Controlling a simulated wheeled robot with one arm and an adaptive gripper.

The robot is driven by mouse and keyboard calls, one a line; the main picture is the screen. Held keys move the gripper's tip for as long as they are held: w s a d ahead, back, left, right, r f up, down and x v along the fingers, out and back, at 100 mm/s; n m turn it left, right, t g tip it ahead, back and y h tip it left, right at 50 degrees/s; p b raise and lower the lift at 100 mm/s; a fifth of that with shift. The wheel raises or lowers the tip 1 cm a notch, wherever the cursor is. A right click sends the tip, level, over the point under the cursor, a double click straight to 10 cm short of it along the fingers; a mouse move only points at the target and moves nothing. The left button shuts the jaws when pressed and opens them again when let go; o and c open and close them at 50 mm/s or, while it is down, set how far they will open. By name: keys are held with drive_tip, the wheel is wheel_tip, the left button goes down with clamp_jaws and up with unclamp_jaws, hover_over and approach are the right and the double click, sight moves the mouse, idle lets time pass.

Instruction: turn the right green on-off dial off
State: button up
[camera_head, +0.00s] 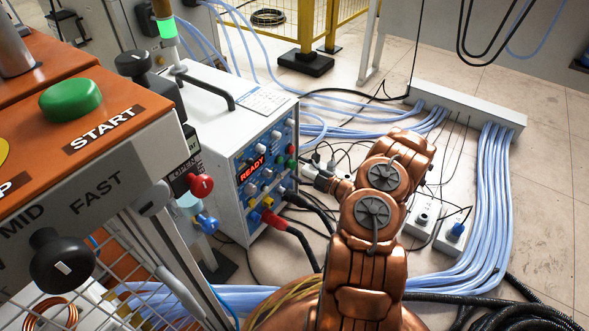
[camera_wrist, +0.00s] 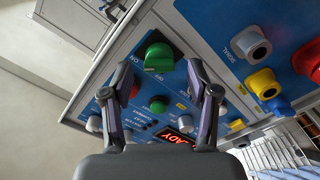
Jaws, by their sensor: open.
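The green on-off dial (camera_wrist: 159,57) shows in the wrist view on a blue panel, with small white lettering around it. It is ahead of my gripper (camera_wrist: 160,88), roughly centred between the two fingers. The fingers are spread and nothing is between them; I cannot see contact with the dial. In the head view, the panel (camera_head: 252,168) is on the front of a white box unit (camera_head: 215,100) with a lit READY display. My gripper is at the panel's right side there, mostly hidden by my copper arm. The dial's exact setting is hard to read.
A smaller round green button (camera_wrist: 158,104) and the red READY display (camera_wrist: 178,137) are close to the dial. Grey, yellow and blue connectors (camera_wrist: 263,84) are to the right. In the head view, black cables (camera_head: 300,240) run from the unit, and blue hoses (camera_head: 490,190) cross the floor.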

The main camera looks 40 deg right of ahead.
sight(292, 165)
drive_tip(key=shift+b+x, duration=0.35)
drive_tip(key=shift+x, duration=0.95)
drive_tip(key=shift+c, duration=0.2)
clamp_jaws()
